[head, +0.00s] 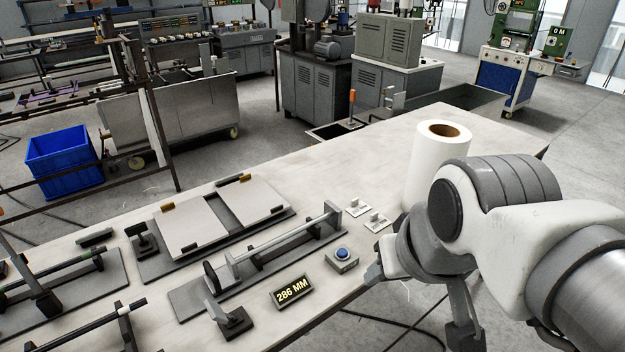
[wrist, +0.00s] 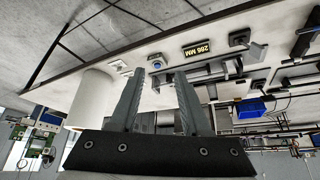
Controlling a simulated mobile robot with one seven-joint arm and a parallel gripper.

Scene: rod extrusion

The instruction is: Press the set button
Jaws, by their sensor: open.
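The set button is a blue round button (head: 342,253) on a small grey box (head: 342,263) near the table's front edge. It also shows in the wrist view as a small blue cap (wrist: 156,65), beyond my fingers. My gripper (wrist: 161,75) is open and empty, its two fingers apart in the wrist view. In the head view my gripper (head: 378,275) is just right of the button box, apart from it, and partly hidden by my own arm. A display (head: 292,291) left of the button reads 286 MM.
A rod fixture (head: 270,250) lies behind the button. Small white switch plates (head: 376,222) lie behind it to the right. A white paper roll (head: 437,170) stands at the right. A black stand (head: 230,318) is at the front left. The back right of the table is clear.

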